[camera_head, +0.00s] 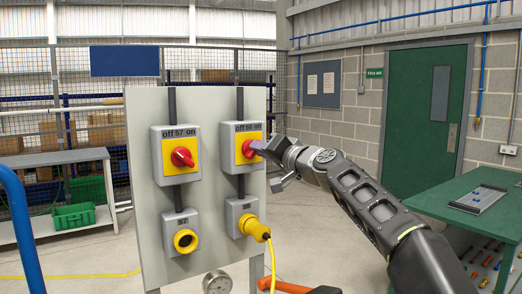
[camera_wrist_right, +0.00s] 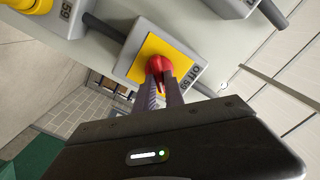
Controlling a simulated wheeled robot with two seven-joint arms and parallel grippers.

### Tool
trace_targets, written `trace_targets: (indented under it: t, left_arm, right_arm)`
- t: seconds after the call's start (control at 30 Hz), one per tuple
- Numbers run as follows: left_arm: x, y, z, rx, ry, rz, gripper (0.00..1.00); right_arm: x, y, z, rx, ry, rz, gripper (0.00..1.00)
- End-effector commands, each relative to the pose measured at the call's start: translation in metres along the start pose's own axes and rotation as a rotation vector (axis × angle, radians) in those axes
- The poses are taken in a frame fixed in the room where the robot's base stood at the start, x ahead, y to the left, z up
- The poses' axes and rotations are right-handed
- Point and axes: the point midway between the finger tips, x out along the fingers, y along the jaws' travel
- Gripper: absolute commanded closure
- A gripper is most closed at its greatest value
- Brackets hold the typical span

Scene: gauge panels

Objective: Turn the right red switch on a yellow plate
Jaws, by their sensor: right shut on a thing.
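The right red switch (camera_head: 249,148) sits on a yellow plate (camera_head: 240,138) on a grey box marked off and on, at the right of the upright panel. My right gripper (camera_head: 260,147) reaches it from the right and is shut on the red switch. In the right wrist view, the two fingers (camera_wrist_right: 162,82) close around the red switch knob (camera_wrist_right: 157,63) in front of its yellow plate (camera_wrist_right: 150,50). The fingers partly hide the knob, so its exact angle is hard to tell. My left gripper is not in view.
A left red switch (camera_head: 182,157) is on the same grey panel (camera_head: 146,110). Below are a yellow socket (camera_head: 186,241), a yellow plug with cable (camera_head: 254,228) and a round gauge (camera_head: 217,283). A green table (camera_head: 470,185) stands at the right.

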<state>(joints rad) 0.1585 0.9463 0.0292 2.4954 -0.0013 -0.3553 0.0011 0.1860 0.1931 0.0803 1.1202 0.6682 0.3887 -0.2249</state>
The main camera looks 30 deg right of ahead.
Motion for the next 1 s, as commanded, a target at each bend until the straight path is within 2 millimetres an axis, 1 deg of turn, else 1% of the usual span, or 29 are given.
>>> trace_targets:
  t: [0.47, 0.5, 0.73, 0.77, 1.0]
  left_arm:
    - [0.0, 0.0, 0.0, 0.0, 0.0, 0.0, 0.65]
    - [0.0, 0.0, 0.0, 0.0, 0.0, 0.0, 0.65]
    - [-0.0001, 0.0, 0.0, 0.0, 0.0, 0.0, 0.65]
    - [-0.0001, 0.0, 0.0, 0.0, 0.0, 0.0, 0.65]
    - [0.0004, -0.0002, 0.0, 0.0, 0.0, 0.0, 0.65]
  right_arm:
    - [0.0, 0.0007, 0.0, 0.023, 0.0, 0.001, 1.0]
    - [0.0, 0.0007, 0.0, 0.023, 0.0, 0.001, 0.85]
    - [0.0, 0.0005, 0.0, 0.022, 0.0, 0.001, 0.66]
    - [0.0, 0.0005, 0.0, 0.022, 0.0, 0.001, 0.65]
    - [-0.0006, 0.0004, 0.0, 0.021, 0.0, 0.0, 0.65]
